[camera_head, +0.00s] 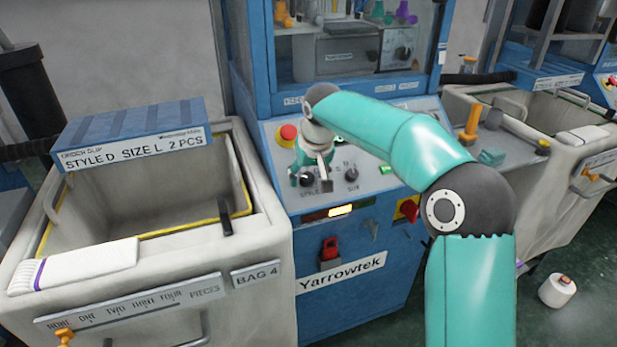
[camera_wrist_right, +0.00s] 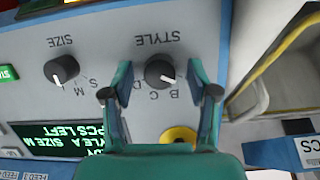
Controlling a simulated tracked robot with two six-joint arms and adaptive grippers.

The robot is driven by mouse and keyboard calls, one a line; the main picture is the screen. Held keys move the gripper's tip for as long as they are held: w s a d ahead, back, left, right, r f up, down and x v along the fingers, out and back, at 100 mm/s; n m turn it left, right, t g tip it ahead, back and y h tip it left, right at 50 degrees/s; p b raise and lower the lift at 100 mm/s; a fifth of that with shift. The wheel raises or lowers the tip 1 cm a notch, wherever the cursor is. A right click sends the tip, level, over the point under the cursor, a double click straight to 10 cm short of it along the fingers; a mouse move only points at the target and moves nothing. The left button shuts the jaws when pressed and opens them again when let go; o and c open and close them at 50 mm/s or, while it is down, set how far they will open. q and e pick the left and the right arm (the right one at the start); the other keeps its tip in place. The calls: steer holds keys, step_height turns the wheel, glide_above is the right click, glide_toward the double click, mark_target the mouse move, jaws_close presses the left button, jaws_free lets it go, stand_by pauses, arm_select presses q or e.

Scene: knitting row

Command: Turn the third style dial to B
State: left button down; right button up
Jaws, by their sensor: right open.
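The style dial (camera_wrist_right: 160,72) is a black knob with a white pointer on the grey panel (camera_wrist_right: 110,30). It shows upside down in the right wrist view. Its pointer aims right and slightly down, towards my right finger, short of the letter B (camera_wrist_right: 174,96). C and D are printed beside it; an A mark is not visible. My right gripper (camera_wrist_right: 160,100) is open, with one finger on each side of the dial; I cannot tell whether they touch it. In the head view my right gripper (camera_head: 312,181) is at the panel's left part. My left gripper is not in view.
The size dial (camera_wrist_right: 62,70) sits beside the style dial. A green display (camera_wrist_right: 65,138) reads style A, size M. A red button (camera_head: 288,132) with a yellow ring is close to my right gripper. A bin (camera_head: 150,250) stands left of the blue machine (camera_head: 360,285).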

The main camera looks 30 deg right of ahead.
steer(key=shift+f, duration=0.2)
steer(key=shift+c, duration=0.2)
jaws_close()
steer(key=shift+m, duration=0.4)
steer(key=shift+m+y, duration=0.4)
steer(key=shift+m, duration=0.8)
steer(key=m+t+y, duration=0.1)
steer(key=m, duration=0.2)
steer(key=shift+d+m, duration=0.15)
steer(key=shift+m, duration=0.25)
